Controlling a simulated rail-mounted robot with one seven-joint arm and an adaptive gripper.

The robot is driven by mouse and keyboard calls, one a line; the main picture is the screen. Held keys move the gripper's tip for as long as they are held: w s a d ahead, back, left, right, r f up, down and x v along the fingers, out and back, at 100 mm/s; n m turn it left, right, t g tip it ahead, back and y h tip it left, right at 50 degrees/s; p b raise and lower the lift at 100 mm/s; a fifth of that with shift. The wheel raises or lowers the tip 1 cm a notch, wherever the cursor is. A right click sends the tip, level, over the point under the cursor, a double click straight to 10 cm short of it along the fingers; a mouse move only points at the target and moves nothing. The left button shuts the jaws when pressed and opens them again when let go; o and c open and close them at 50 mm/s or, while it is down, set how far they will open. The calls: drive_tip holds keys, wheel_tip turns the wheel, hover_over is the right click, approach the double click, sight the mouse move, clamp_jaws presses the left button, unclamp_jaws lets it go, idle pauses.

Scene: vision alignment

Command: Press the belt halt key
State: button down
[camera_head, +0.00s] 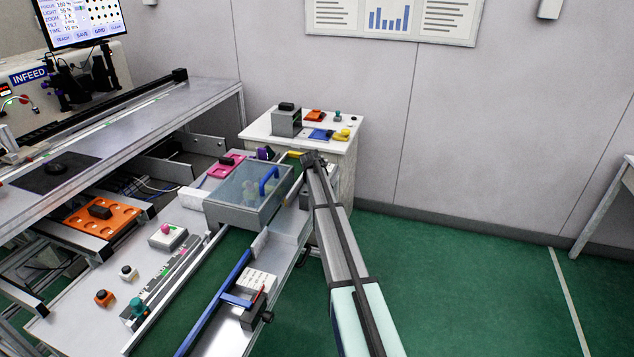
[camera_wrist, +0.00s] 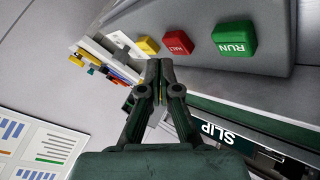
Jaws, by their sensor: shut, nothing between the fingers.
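The red HALT key (camera_wrist: 178,43) sits on a grey panel (camera_wrist: 265,18) in the wrist view, between a yellow key (camera_wrist: 147,45) and a green RUN key (camera_wrist: 234,40). My gripper (camera_wrist: 159,66) is shut and empty. In that picture its fingertips lie just below and left of the red key. A small gap shows between them and the key. In the head view my gripper (camera_head: 312,158) is by the far right corner of the clear-lidded box (camera_head: 248,190). I cannot make out the HALT key in the head view.
A white cabinet (camera_head: 345,152) with small parts on top stands behind my gripper. The clear-lidded box with a blue handle (camera_head: 268,180) is to its left. A SLIP label (camera_wrist: 218,133) shows beneath the panel. Green floor (camera_head: 470,285) to the right is clear.

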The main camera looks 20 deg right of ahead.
drive_tip(key=shift+f, duration=0.1)
drive_tip(key=shift+f+b, duration=0.35)
drive_tip(key=shift+f+b, duration=0.3)
drive_tip(key=shift+f, duration=0.15)
idle(0.8)
drive_tip(key=shift+r, duration=0.9)
drive_tip(key=shift+r+p, duration=0.1)
drive_tip(key=shift+p, duration=0.2)
drive_tip(key=shift+r+p, duration=0.7)
drive_tip(key=shift+r, duration=1.75)
